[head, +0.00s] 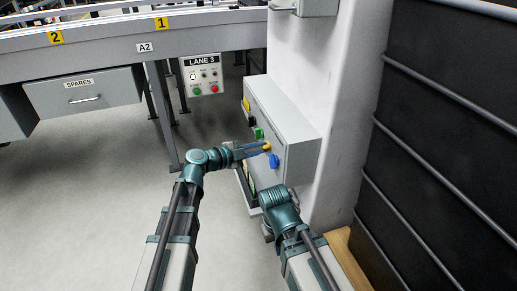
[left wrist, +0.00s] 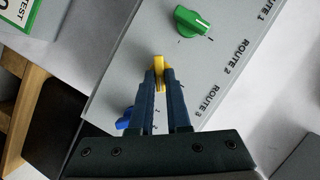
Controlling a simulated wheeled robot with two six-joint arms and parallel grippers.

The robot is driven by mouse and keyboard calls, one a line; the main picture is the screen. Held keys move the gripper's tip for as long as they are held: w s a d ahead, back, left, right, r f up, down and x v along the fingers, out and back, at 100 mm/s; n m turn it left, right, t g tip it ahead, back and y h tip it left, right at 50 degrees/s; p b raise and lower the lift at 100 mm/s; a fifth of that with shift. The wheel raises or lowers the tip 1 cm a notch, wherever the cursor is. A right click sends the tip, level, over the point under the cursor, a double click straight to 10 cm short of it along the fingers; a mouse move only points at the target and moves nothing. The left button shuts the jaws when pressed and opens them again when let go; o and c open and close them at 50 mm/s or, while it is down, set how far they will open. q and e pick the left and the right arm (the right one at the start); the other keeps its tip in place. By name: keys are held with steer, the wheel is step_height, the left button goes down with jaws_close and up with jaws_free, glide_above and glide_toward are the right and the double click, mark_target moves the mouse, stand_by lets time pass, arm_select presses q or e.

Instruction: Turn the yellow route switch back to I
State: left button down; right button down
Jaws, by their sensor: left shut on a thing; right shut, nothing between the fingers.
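The yellow route switch (head: 267,146) is a small knob on the face of a grey control box (head: 292,128). It also shows in the left wrist view (left wrist: 160,64), between the fingertips. My left gripper (left wrist: 160,78) is shut on it; in the head view this gripper (head: 262,149) reaches the box from the left. The fingers hide most of the yellow knob and its marks, so I cannot tell its setting. My right gripper (head: 268,194) is lower, below the box, shut and empty; its fingertips are hard to make out.
A green knob (left wrist: 192,20) and a blue knob (left wrist: 125,118) flank the yellow one closely. A black knob (head: 251,121) is farther along the box. A white pillar (head: 335,90) stands behind it. Open floor (head: 90,200) lies left; a LANE 3 panel (head: 204,75) hangs beyond.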

stand_by(0.3)
arm_select(q)
steer(key=shift+w+a+r+n+g+h+p, duration=0.1)
steer(key=shift+w+n+g+h+p, duration=0.1)
steer(key=shift+n+g+p, duration=1.3)
steer(key=shift+w+a+r+n+g+h+p, duration=0.15)
steer(key=shift+n+g+p, duration=0.6)
steer(key=shift+n, duration=1.45)
steer(key=shift+d+g, duration=0.1)
steer(key=shift+g, duration=0.15)
steer(key=c, duration=0.9)
jaws_free()
